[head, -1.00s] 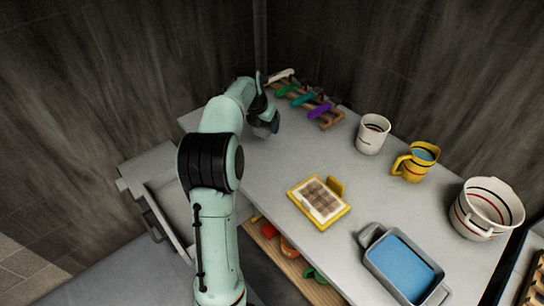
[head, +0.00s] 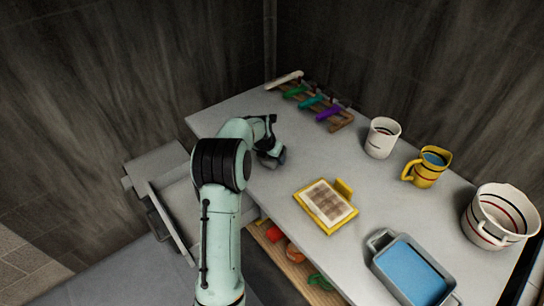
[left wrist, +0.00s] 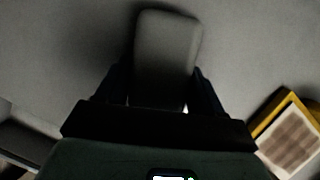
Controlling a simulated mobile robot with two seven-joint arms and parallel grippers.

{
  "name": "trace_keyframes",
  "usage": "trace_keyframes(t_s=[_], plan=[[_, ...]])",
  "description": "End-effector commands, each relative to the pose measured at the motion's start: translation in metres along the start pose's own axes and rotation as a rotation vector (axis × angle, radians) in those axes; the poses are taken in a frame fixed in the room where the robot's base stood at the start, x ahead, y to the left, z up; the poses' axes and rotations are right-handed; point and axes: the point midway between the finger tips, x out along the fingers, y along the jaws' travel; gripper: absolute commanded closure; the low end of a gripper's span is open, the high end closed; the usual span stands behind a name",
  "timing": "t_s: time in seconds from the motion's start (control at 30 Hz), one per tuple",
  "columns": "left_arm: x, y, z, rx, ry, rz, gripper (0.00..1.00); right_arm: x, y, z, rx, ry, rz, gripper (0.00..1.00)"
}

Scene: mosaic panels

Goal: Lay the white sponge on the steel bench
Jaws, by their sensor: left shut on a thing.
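My left gripper (head: 269,151) is over the left part of the grey steel bench (head: 325,160), pointing down. In the left wrist view its two fingers (left wrist: 162,92) are shut on the sponge (left wrist: 166,45), a rounded block that looks grey in the shade. In the head view only a small dark grey end of it shows below the fingers. The sponge is close above or on the bench top; I cannot tell whether it touches. My right gripper is not in view.
A rack with coloured handles (head: 318,106) stands at the back. A yellow-framed panel (head: 326,206), a white cup (head: 382,138), a yellow jug (head: 427,167), a white pot (head: 499,216) and a blue-filled tray (head: 412,273) stand to the right. An open drawer (head: 172,206) is at the left.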

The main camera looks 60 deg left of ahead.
Motion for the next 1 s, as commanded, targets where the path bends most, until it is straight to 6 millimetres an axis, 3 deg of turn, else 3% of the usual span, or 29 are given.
trace_keyframes(t_s=[0.27, 0.3, 0.37, 0.4, 0.77, 1.0], plan=[[0.003, -0.001, -0.001, 0.001, 0.001, -0.001, 0.57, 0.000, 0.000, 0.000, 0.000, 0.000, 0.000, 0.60], [0.003, -0.001, -0.001, 0.001, 0.001, -0.001, 0.29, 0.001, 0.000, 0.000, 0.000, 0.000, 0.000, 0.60], [0.003, -0.001, -0.001, 0.001, 0.001, -0.001, 0.10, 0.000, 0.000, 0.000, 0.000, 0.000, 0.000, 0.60], [0.003, -0.001, -0.001, 0.000, 0.001, -0.001, 0.07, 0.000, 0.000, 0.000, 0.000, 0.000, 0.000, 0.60], [-0.004, 0.000, 0.001, 0.000, -0.001, 0.000, 0.07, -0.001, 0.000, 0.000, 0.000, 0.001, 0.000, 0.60], [-0.048, -0.001, 0.002, 0.001, -0.005, 0.001, 0.07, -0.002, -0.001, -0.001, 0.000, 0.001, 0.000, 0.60]])
